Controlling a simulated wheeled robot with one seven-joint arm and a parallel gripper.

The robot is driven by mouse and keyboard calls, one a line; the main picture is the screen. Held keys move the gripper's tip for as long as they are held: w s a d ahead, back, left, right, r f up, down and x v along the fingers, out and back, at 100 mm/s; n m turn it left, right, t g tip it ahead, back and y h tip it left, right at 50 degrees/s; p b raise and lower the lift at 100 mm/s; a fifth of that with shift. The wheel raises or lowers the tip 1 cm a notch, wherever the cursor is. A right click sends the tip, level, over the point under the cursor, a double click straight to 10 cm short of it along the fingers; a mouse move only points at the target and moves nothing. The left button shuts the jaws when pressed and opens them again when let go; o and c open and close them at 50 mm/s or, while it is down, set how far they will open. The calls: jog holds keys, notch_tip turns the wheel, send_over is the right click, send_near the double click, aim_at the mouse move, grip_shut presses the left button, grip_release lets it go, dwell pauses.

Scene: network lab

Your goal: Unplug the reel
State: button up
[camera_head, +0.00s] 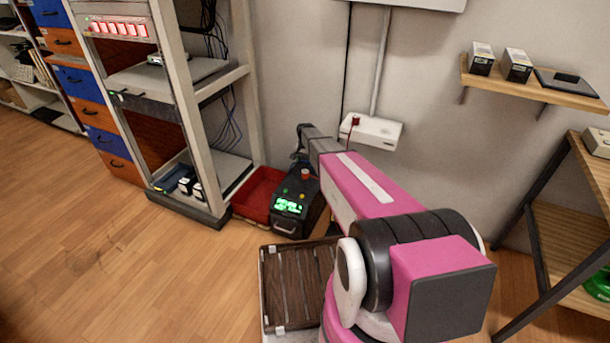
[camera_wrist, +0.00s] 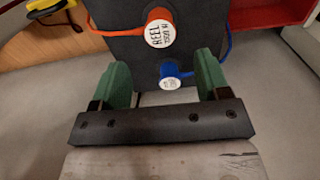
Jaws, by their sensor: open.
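The dark power box (camera_head: 289,221) with a lit green display stands on the floor against the wall. An orange plug (camera_head: 306,174) shows on its top. In the wrist view, the orange plug labelled REEL 3500 W (camera_wrist: 160,28) sits in the dark box (camera_wrist: 197,22), with an orange cable running left. A blue plug (camera_wrist: 172,75) with a blue cable sits nearer to me; its label is too small to read. My gripper (camera_wrist: 163,72) is open, its green fingers either side of the blue plug in the picture, short of the orange one. In the head view my forearm partly hides the box.
A red tray (camera_head: 252,203) lies left of the box, beside the rack (camera_head: 211,217). A dark slatted crate (camera_head: 272,268) is in front. A white wall box (camera_head: 380,130) with a red plug is above right. Floor at the left is clear.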

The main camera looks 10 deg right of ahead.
aim_at(305, 171)
jog(key=shift+f, duration=4.5)
jog(key=c, duration=1.2)
jog(key=shift+r, duration=0.2)
jog(key=shift+r, duration=2.85)
